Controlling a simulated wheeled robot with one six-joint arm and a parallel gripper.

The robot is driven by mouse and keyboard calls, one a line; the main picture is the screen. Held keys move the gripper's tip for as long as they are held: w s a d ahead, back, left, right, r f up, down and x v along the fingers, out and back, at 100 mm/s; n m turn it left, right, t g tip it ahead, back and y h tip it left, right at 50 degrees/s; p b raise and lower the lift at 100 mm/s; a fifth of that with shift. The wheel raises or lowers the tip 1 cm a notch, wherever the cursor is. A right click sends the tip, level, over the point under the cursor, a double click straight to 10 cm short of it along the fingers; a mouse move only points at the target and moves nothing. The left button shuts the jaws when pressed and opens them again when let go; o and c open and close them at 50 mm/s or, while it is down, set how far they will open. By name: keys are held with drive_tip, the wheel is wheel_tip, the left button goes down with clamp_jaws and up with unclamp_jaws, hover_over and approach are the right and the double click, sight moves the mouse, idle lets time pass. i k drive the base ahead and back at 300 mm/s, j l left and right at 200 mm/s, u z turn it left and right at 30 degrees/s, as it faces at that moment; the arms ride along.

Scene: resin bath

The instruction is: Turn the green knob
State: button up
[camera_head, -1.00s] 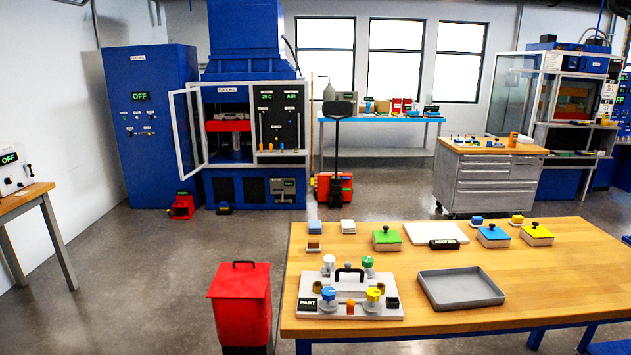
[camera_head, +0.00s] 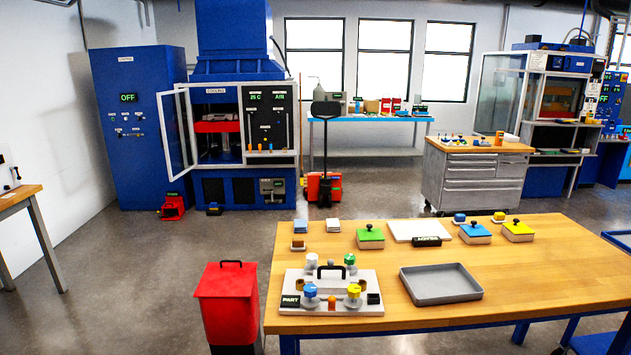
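The green knob (camera_head: 349,260) stands at the back right of a pale mould plate (camera_head: 345,304) on the wooden table. A white knob (camera_head: 311,261) is at the plate's back left, a blue knob (camera_head: 310,291) at its front left and a yellow knob (camera_head: 353,290) at its front right. A black arched handle (camera_head: 331,269) rises between the back knobs, and a small orange piece (camera_head: 332,303) sits between the front ones. My gripper does not show in this view.
The wooden table (camera_head: 560,270) also holds a grey tray (camera_head: 440,283), a green-lidded box (camera_head: 370,237), a blue-lidded box (camera_head: 475,233) and a yellow-lidded box (camera_head: 518,231). A red bin (camera_head: 228,305) stands on the floor left of the table. Floor behind the table is open.

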sight(350, 258)
drive_tip(key=i+u, duration=0.1)
drive_tip(key=i, duration=1.15)
